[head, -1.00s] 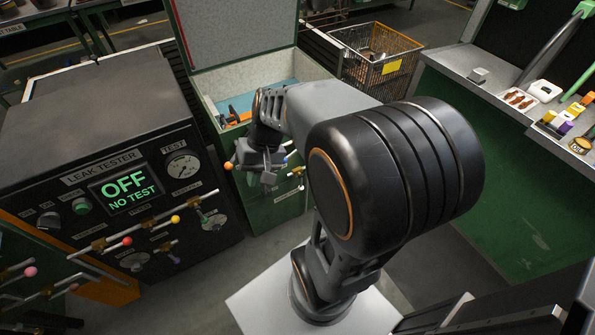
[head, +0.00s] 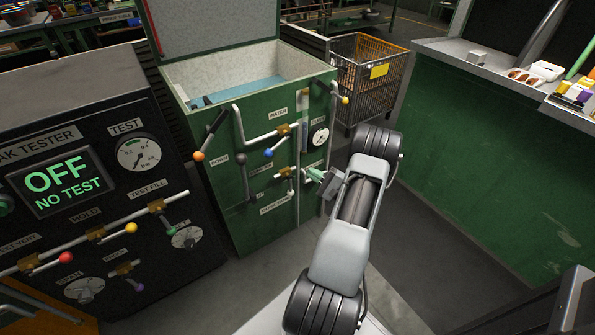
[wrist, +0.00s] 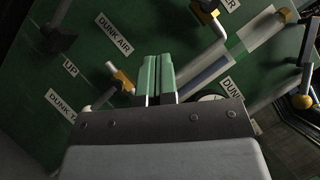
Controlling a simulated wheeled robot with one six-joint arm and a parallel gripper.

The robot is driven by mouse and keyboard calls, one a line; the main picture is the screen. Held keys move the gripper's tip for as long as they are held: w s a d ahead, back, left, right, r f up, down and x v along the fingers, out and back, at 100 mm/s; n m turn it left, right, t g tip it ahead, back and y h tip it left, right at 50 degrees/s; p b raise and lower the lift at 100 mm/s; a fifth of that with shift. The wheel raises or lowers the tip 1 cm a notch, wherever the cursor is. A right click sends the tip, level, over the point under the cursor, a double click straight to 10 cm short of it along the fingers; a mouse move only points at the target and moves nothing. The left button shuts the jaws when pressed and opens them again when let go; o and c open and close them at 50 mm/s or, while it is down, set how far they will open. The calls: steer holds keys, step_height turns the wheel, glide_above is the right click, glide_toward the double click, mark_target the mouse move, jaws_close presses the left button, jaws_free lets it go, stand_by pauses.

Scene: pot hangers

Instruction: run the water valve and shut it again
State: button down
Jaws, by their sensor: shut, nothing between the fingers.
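The water valve (head: 284,129) is a brass body on a white pipe, below the WATER label (head: 279,113) on the green cabinet front. Its lever slopes down left to a blue ball (head: 268,152). In the wrist view, a brass valve at the top edge (wrist: 206,8) appears to be the same one, partly cut off. My gripper (head: 315,175) is shut and empty, its green fingertips pointing at the panel. It is below and right of the water valve, apart from its lever. The fingers also show in the wrist view (wrist: 156,68). Whether water runs cannot be seen.
A second brass valve (head: 286,172), a gauge (head: 318,136) and an orange-ball lever (head: 198,156) share the green cabinet (head: 225,120). The leak tester (head: 75,165) stands left, its screen reading OFF, NO TEST. A wire basket (head: 365,85) stands behind. Floor on the right is clear.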

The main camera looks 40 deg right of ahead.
mark_target(278, 145)
steer(key=w+a+r+b, duration=0.1)
steer(key=w+a+r, duration=0.4)
steer(key=w, duration=0.4)
steer(key=shift+a, duration=0.85)
